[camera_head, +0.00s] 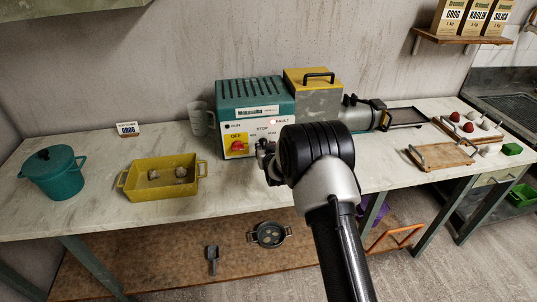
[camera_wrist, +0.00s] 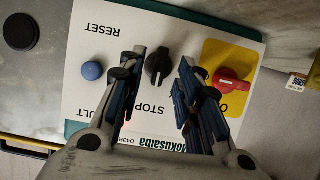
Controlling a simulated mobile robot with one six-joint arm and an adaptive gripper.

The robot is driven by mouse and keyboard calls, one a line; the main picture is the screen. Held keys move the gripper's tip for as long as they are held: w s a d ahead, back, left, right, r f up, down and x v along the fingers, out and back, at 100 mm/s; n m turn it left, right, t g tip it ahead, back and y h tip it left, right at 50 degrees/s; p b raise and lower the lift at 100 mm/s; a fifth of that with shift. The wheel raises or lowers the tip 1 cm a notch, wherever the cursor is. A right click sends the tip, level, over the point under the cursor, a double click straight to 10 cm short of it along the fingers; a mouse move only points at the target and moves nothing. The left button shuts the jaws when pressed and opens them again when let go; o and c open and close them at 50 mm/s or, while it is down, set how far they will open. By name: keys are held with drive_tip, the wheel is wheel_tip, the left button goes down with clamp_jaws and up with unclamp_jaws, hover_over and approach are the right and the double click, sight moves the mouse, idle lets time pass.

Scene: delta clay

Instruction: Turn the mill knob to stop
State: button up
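The mill (camera_head: 255,97) is a teal machine with a white control panel, standing on the bench. In the wrist view the panel (camera_wrist: 85,45) appears upside down. The black mill knob (camera_wrist: 158,65) is elongated and points roughly along the picture's vertical, towards the STOP label side or directly away from it; I cannot tell which end is the pointer. My gripper (camera_wrist: 160,62) is open, with its blue-padded fingers on either side of the knob and gaps showing. In the head view my gripper (camera_head: 264,150) is close to the panel and hides the knob.
A red switch (camera_wrist: 232,80) on a yellow OFF plate and a blue RESET button (camera_wrist: 92,71) flank the knob. A yellow tray (camera_head: 165,178) with clay lumps and a teal pot (camera_head: 52,172) stand left. A wooden board (camera_head: 440,155) lies right.

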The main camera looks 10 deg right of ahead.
drive_tip(key=v, duration=1)
drive_tip(key=shift+r, duration=0.1)
drive_tip(key=s+r+g, duration=0.4)
drive_tip(key=s+r, duration=1)
drive_tip(key=s, duration=0.1)
drive_tip(key=s+r+g, duration=0.2)
drive_tip(key=s+g, duration=0.3)
drive_tip(key=s, duration=2.6)
